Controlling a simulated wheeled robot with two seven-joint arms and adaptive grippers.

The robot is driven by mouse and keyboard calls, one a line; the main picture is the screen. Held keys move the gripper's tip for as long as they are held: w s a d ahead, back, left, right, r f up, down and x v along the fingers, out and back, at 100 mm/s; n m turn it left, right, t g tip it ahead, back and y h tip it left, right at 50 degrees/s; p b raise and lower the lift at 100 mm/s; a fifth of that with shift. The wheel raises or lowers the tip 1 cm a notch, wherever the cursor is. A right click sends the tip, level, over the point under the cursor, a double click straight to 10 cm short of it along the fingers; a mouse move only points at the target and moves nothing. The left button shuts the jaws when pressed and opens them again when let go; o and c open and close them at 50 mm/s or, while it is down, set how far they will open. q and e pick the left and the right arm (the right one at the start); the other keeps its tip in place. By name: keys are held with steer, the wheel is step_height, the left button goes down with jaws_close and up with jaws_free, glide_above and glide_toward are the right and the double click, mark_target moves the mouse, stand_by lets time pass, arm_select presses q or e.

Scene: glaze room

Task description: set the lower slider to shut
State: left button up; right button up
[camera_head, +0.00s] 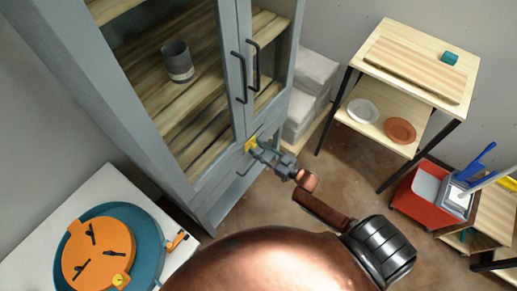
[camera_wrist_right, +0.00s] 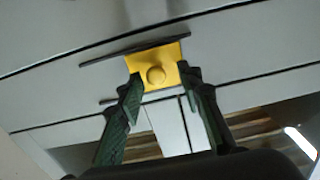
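The slider is a yellow plate (camera_wrist_right: 168,55) with a round yellow knob (camera_wrist_right: 156,75), set between two dark rails on the grey cabinet front. In the head view, the yellow slider (camera_head: 251,143) shows just beyond my right gripper (camera_head: 259,151), below the glass doors. In the wrist view, my right gripper (camera_wrist_right: 162,84) is open, its green-padded fingers on either side of the knob's lower part. I cannot tell whether the fingers touch it. No second slider can be made out. My left gripper is not in view.
The grey cabinet (camera_head: 130,110) holds a grey cup (camera_head: 178,62). A white table at lower left bears a teal-and-orange wheel (camera_head: 98,250). Right are a wooden shelf unit (camera_head: 420,62) with plates and a red bin (camera_head: 425,195). Brown floor (camera_head: 345,165) lies between.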

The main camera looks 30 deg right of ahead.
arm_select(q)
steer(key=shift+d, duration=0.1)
arm_select(e)
steer(key=v, duration=1.2)
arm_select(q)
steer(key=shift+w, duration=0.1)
arm_select(e)
steer(key=shift+f, duration=0.15)
